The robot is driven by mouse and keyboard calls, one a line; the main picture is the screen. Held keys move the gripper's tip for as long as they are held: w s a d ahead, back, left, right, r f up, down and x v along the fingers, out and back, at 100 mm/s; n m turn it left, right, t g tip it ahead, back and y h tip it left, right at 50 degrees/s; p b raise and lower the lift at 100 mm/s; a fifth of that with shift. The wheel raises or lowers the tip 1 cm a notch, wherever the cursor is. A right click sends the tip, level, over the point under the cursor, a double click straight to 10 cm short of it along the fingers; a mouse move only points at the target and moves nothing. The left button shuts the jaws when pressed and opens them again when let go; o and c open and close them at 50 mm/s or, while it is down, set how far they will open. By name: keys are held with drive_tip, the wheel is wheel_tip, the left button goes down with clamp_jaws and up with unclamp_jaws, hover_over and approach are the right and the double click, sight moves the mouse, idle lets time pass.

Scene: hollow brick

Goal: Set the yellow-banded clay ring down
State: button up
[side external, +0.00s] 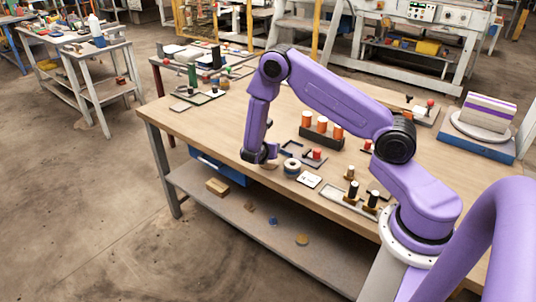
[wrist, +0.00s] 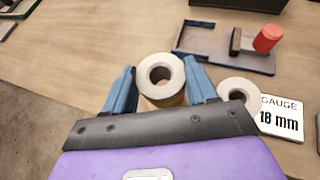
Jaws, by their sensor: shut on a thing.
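My gripper (wrist: 160,72) is shut on a hollow clay ring (wrist: 163,98), with one blue finger on each side. The ring has a pale, speckled top face and a round hole, and its side below looks tan-yellow. Its lower part is hidden by the gripper body. In the side external view my gripper (side external: 262,156) points down close to the wooden table's front edge, and the held ring is barely visible there. I cannot tell whether the ring touches the table. A second pale ring (wrist: 238,88) stands to the right, partly hidden by my gripper; in the side external view it (side external: 292,167) shows a dark band.
A white card reading "GAUGE 18 mm" (wrist: 283,118) lies right of the second ring. A blue-edged tray (wrist: 222,50) with a red-ended tool (wrist: 267,38) lies behind. An orange-cylinder rack (side external: 321,130) stands farther back. Bare table (side external: 215,125) lies to the left.

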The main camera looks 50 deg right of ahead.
drive_tip(key=shift+f, duration=1.45)
drive_tip(key=shift+f, duration=0.15)
drive_tip(key=o, duration=1.1)
drive_tip(key=shift+s+a+r, duration=0.1)
drive_tip(key=shift+r, duration=0.1)
drive_tip(key=s+a+r+m+g+y, duration=0.25)
drive_tip(key=s+a+r+m, duration=0.35)
drive_tip(key=s+a+r, duration=0.85)
drive_tip(key=s+a+r+m+y, duration=0.1)
drive_tip(key=s+a+r+y, duration=0.1)
drive_tip(key=s, duration=0.4)
drive_tip(key=s+a+r+m+g+y, duration=0.1)
drive_tip(key=s+a+r+y, duration=0.1)
drive_tip(key=s+y, duration=0.2)
drive_tip(key=s+a+r+m+g+y, duration=0.1)
drive_tip(key=s+a+r+m+y, duration=0.1)
drive_tip(key=s, duration=0.8)
drive_tip(key=shift+r+y, duration=0.55)
